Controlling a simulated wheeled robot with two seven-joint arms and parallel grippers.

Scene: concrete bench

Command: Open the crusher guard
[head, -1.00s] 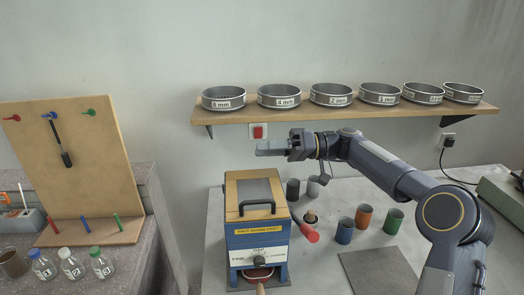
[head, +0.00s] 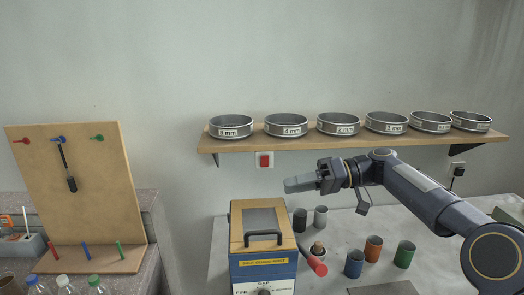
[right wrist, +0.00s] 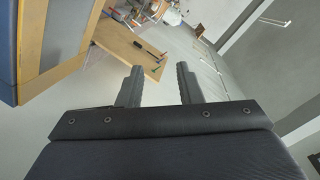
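The crusher (head: 240,266) is a blue box with a yellow label, standing on the bench in the head view. Its guard (head: 261,221) is the wood-framed top with a grey panel and a black bar handle (head: 263,235). The guard looks closed. My right gripper (head: 287,185) is above and a little right of the guard, apart from the handle. Its two fingers are spread with nothing between them in the right wrist view (right wrist: 159,83). A blue and wooden edge at the left there looks like the crusher (right wrist: 62,62). My left gripper is not in view.
A shelf (head: 350,140) with several labelled sieves is behind my right arm. A pegboard (head: 100,180) and bottles (head: 65,284) stand at the left.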

